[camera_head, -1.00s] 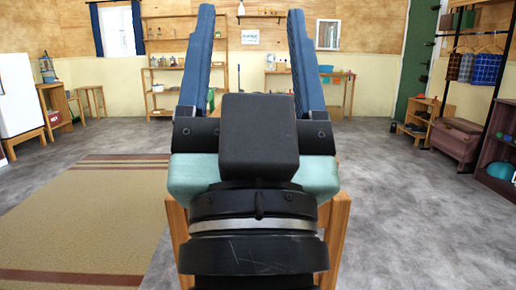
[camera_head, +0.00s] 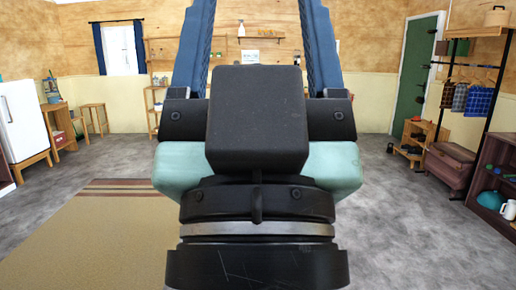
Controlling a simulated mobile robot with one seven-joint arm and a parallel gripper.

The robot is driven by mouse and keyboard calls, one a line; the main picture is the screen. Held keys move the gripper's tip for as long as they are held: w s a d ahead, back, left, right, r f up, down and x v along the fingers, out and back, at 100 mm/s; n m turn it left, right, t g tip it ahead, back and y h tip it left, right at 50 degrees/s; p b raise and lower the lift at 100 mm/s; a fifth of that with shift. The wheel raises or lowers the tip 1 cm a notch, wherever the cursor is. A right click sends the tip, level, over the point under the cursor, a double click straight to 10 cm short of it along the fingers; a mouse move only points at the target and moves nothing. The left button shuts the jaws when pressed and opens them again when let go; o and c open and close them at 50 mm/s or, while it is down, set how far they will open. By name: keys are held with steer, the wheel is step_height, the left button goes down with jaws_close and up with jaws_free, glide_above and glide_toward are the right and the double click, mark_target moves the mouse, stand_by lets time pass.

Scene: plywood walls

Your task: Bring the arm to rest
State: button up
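My gripper (camera_head: 258,45) fills the middle of the head view, close to the camera and pointing away from it. The fingertips run up to the top edge of the picture. The black block and pale green body of the gripper hide the middle of the room behind it.
A striped rug (camera_head: 95,240) lies on the grey floor at left. A white fridge (camera_head: 22,120) stands at the left edge. A green door (camera_head: 415,75) is behind. Open floor (camera_head: 400,240) shows at right.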

step_height(320, 180, up, 8)
steer(key=p, duration=0.5)
steer(key=shift+p, duration=0.4)
